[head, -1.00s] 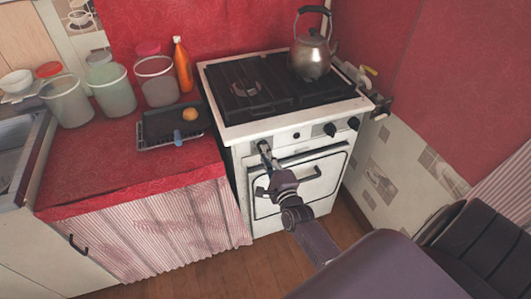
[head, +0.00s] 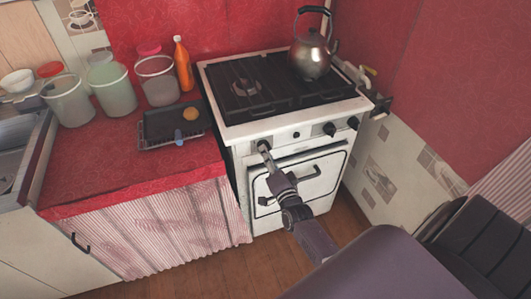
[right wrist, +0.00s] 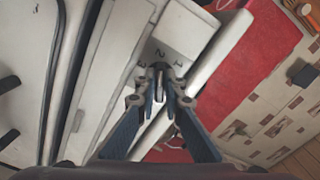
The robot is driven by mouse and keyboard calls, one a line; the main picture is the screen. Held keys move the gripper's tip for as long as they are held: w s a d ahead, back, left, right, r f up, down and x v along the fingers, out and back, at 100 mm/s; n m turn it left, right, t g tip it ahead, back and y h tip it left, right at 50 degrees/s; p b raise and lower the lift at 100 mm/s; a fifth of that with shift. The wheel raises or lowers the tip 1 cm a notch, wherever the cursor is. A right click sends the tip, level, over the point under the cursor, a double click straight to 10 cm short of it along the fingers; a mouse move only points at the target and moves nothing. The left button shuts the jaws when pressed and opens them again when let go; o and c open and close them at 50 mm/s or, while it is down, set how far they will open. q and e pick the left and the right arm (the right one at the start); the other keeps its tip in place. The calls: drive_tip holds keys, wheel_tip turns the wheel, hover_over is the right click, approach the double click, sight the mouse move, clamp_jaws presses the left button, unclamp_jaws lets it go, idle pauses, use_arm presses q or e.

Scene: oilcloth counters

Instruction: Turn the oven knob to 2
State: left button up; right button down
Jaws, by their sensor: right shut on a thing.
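The white oven (head: 240,170) stands right of the red counter. My right gripper (head: 263,147) reaches its front panel at the leftmost knob position. In the right wrist view, my right gripper (right wrist: 160,88) is shut on the dark oven knob (right wrist: 159,84), with a fingertip on each side. The knob is largely hidden by the fingers. Beyond it, the white panel (right wrist: 185,32) carries printed numbers, with the 2 (right wrist: 160,53) between the 1 and the 3. The knob's pointer cannot be made out. My left gripper is not in view.
The oven door handle (head: 303,177) is just below my gripper. A kettle (head: 311,57) stands on the hob. Jars, an orange bottle (head: 183,65) and a dark tray (head: 163,127) are on the counter.

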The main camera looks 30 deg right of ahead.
drive_tip(key=shift+f+n, duration=0.1)
drive_tip(key=shift+n, duration=0.2)
drive_tip(key=c, duration=2)
unclamp_jaws()
drive_tip(key=shift+c, duration=0.2)
drive_tip(key=v, duration=1.2)
